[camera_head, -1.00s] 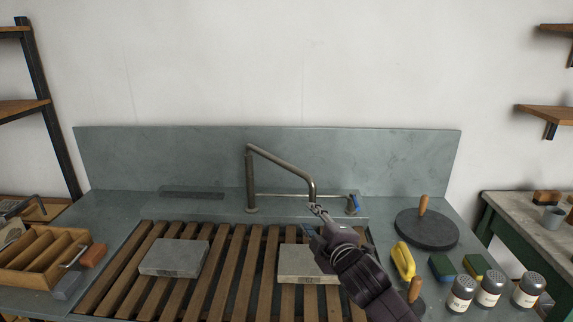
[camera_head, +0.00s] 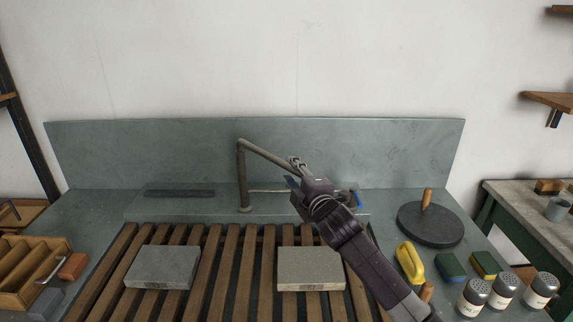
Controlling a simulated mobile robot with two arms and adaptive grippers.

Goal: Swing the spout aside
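The spout (camera_head: 268,154) is a dull metal pipe. It runs from the top of an upright post (camera_head: 242,180) at the back of the sink, sloping down to the right. Its lower right end is hidden behind my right gripper (camera_head: 296,164). The fingertips overlap the sloping pipe in the picture; I cannot tell whether they touch it or whether the fingers are open or shut. My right arm reaches in from the lower right. My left gripper is not in view.
Below are wooden slats (camera_head: 228,270) with two stone slabs (camera_head: 162,267) (camera_head: 311,268). To the right are a round dark disc (camera_head: 430,226) with a wooden handle, a yellow object (camera_head: 410,262) and several labelled shakers (camera_head: 503,290). A grey backsplash (camera_head: 120,155) stands behind.

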